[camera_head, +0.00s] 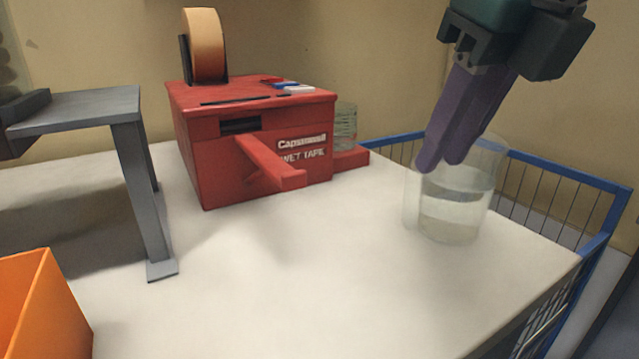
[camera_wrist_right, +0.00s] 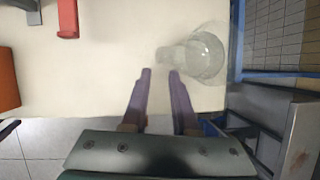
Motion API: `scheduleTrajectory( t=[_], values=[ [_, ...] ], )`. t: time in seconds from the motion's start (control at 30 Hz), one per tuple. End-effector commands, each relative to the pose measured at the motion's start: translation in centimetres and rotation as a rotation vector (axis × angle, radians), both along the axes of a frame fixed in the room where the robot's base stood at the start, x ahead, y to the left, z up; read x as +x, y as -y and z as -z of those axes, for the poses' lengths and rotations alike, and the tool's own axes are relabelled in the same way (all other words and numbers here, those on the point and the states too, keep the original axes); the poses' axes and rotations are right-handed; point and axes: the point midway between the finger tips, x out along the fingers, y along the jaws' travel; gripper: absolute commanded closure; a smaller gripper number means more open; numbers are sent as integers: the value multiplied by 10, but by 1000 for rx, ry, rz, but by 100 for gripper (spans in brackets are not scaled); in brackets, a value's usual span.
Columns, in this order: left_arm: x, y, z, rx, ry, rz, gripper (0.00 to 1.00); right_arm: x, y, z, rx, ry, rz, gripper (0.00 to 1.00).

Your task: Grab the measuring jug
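The measuring jug (camera_head: 462,208) is clear, with clear contents, and stands upright on the white tabletop near its right edge. It also shows from above in the right wrist view (camera_wrist_right: 208,58), with a clear lobe on its left side that may be its handle or spout. My right gripper (camera_head: 441,162) has purple fingers pointing down, overlapping the jug's upper left part in the head view. In the right wrist view the fingers (camera_wrist_right: 160,73) are apart with nothing visibly held, and the lobe lies just beyond their tips. I cannot tell whether they touch the jug. My left gripper is not in view.
A red tape dispenser (camera_head: 250,140) with a tan roll stands at the back. A grey stand (camera_head: 130,130) and an orange bin (camera_head: 45,310) are at the left. A blue wire rack (camera_head: 570,180) borders the right edge. The front middle of the white tabletop (camera_head: 290,270) is clear.

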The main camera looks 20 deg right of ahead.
Motion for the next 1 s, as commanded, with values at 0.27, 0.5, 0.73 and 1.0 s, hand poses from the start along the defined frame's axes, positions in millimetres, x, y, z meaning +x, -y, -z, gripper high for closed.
scheduleTrajectory(
  t=[0.27, 0.5, 0.73, 1.0],
  values=[
    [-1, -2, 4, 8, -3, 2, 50, 13, 1, 33, 2, -4, -5, 73],
    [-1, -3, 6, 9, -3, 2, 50, 25, 4, 65, 3, -7, -4, 73],
    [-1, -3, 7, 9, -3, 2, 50, 32, 5, 81, 3, -3, -6, 73],
    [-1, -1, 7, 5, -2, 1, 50, 33, 5, 80, 4, -2, -7, 85]
  ],
)
